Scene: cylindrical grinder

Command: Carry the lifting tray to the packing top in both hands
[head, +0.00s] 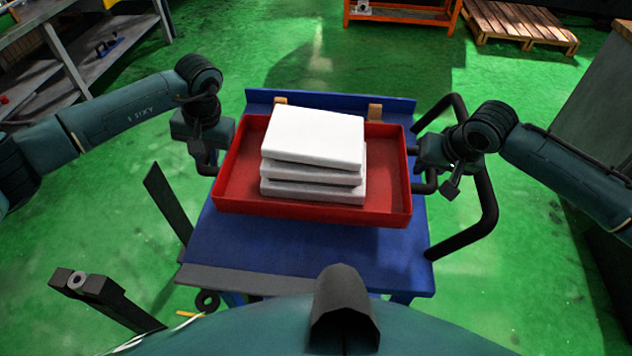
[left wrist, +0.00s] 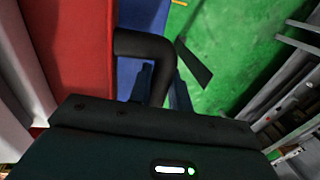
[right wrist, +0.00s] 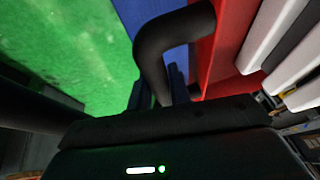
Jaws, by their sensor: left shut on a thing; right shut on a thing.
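The lifting tray (head: 390,211) is red and shallow, with a dark handle at each end. Three pale slabs are stacked in it, slightly askew. It is over a blue cart top, and I cannot tell whether it touches it. My left gripper (head: 207,160) is shut on the tray's left handle (left wrist: 150,45). My right gripper (head: 430,172) is shut on its right handle (right wrist: 165,45). I cannot pick out the packing top.
The blue cart (head: 310,248) has a black push bar (head: 488,210) close to my right arm. A grey bench (head: 95,65) stands at the far left, an orange rack (head: 400,15) and pallet (head: 520,25) at the back. A dark cabinet (head: 605,110) is at the right. Green floor lies between.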

